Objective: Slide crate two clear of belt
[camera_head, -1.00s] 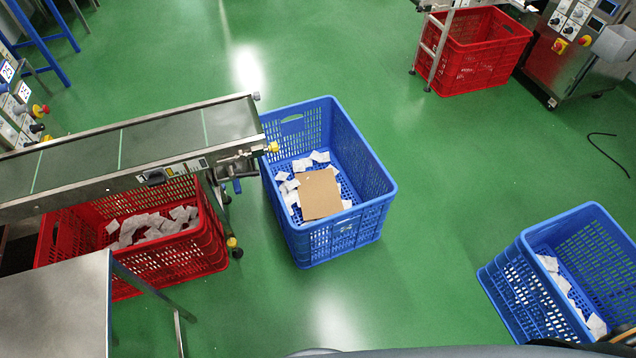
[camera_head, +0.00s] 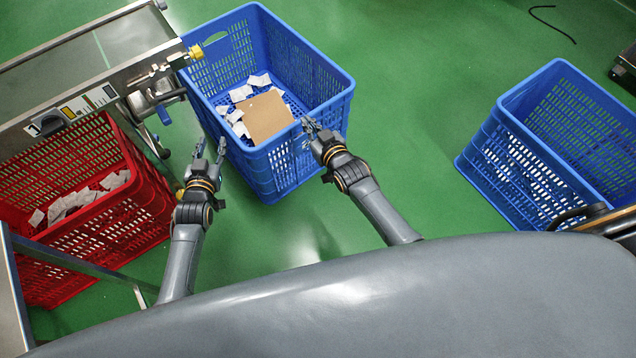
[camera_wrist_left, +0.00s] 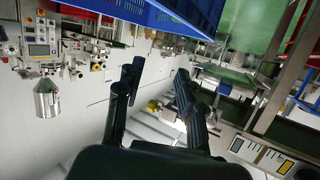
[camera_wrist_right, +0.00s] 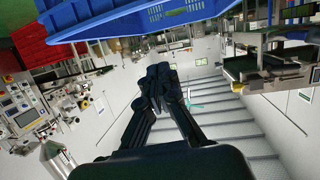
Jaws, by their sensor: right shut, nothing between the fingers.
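A blue slatted crate (camera_head: 342,101) stands on the floor against the end of the conveyor belt (camera_head: 95,60). It holds white teabags (camera_head: 240,94) and a brown cardboard piece (camera_head: 268,118). I cannot read a number on it. My left gripper (camera_head: 210,150) is open and empty by the crate's near left corner; its fingers stand apart in the left wrist view (camera_wrist_left: 156,72). My right gripper (camera_head: 309,124) is shut and empty at the crate's near rim, towards the right; contact is unclear. In the right wrist view its fingertips (camera_wrist_right: 160,72) meet below the crate's blue wall (camera_wrist_right: 165,18).
A red crate (camera_head: 140,215) with teabags sits under the belt at left, beside a metal table (camera_head: 12,300). Another blue crate (camera_head: 480,160) stands at right.

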